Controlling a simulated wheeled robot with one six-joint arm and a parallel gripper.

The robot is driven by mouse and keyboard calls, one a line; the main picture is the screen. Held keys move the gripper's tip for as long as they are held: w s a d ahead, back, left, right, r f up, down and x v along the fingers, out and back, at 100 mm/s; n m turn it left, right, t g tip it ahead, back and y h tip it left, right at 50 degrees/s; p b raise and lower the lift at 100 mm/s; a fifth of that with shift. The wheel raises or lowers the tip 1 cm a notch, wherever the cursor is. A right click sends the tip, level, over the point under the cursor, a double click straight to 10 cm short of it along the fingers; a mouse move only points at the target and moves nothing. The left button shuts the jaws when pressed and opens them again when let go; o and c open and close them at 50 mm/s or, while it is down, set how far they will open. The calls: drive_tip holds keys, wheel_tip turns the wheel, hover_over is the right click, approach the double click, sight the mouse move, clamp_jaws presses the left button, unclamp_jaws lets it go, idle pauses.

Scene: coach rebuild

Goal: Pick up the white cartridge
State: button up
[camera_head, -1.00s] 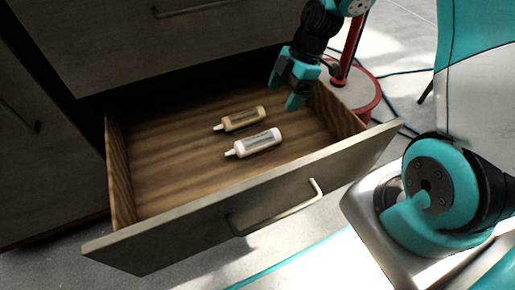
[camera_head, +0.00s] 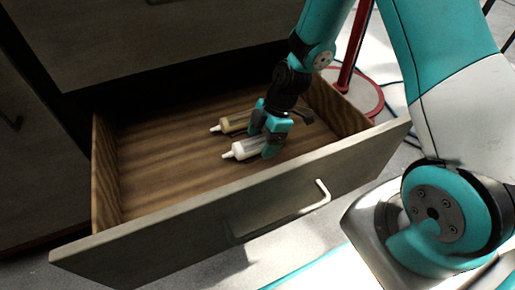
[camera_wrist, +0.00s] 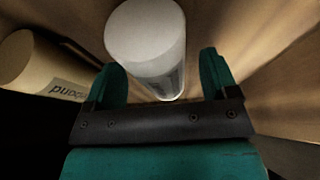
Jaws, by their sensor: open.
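The white cartridge (camera_head: 241,149) lies in the open drawer, its nozzle pointing left. My gripper (camera_head: 268,143) is down in the drawer over the cartridge's right end and hides part of it. In the wrist view the white cartridge (camera_wrist: 146,40) shows its round end and lies between the two teal fingers of my gripper (camera_wrist: 165,80). The fingers are apart, with visible room on the right side. I cannot tell whether the left finger touches the cartridge.
A tan cartridge (camera_head: 233,123) lies just behind the white one, and in the wrist view it (camera_wrist: 32,62) is close to the left finger. The drawer's front panel (camera_head: 250,200) with its handle (camera_head: 318,196) stands nearest. The drawer's left floor is bare.

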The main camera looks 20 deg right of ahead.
drive_tip(key=shift+a+f, duration=0.1)
drive_tip(key=shift+f, duration=0.15)
drive_tip(key=shift+c, duration=0.3)
drive_tip(key=c, duration=1.1)
drive_tip(key=shift+r, duration=0.1)
wheel_tip(320, 180, up, 19)
drive_tip(key=p, duration=0.8)
wheel_tip(320, 180, up, 6)
drive_tip(key=f+p, duration=0.1)
drive_tip(key=p, duration=0.3)
hover_over(261, 137)
drive_tip(key=shift+r, duration=0.25)
